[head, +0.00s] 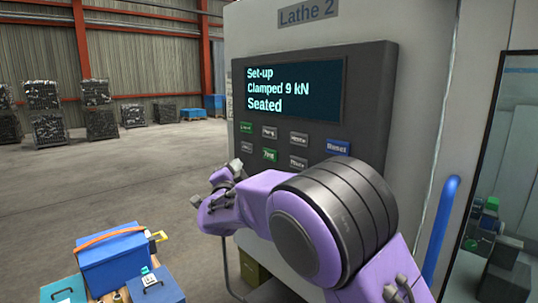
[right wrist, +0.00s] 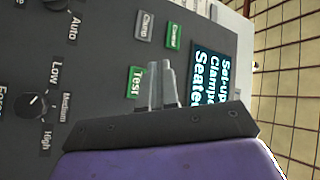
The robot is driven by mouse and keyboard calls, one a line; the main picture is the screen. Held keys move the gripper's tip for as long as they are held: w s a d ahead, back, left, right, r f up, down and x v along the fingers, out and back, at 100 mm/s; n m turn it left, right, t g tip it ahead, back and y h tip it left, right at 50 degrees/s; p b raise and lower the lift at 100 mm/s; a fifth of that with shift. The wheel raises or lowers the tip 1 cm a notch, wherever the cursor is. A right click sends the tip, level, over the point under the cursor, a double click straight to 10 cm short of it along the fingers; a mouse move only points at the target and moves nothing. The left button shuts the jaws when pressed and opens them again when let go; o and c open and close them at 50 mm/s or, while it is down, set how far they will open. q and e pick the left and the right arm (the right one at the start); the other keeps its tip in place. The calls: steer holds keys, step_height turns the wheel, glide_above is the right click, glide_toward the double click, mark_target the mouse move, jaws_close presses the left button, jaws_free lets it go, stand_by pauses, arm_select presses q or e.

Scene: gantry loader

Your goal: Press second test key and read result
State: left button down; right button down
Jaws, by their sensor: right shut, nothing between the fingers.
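The control panel (head: 310,110) of Lathe 2 stands ahead. Its screen (head: 294,90) reads "Set-up", "Clamped 9 kN", "Seated". A green Test key (head: 270,155) sits in the lower key row; it also shows in the right wrist view (right wrist: 135,82), clear of the fingers. My right gripper (head: 236,165) is shut and empty in front of the panel. In the right wrist view its fingertips (right wrist: 160,70) appear between the Test key and the screen (right wrist: 212,75). I cannot tell whether they touch the panel. My left gripper is out of view.
Other keys surround Test, including a blue Reset key (head: 338,147). A rotary knob (right wrist: 33,103) marked Low, Medium, High is on the panel. A blue door handle (head: 440,230) stands at right. Blue cases (head: 115,260) sit at lower left. The floor behind them is open.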

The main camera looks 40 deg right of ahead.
steer(key=shift+r, duration=0.2)
steer(key=shift+d, duration=0.2)
steer(key=b, duration=0.2)
glide_toward(263, 151)
steer(key=w+d+r, duration=0.1)
steer(key=w, duration=0.2)
steer(key=shift+w+d+r, duration=0.15)
steer(key=shift+d, duration=0.5)
stand_by(1.3)
steer(key=shift+d, duration=0.4)
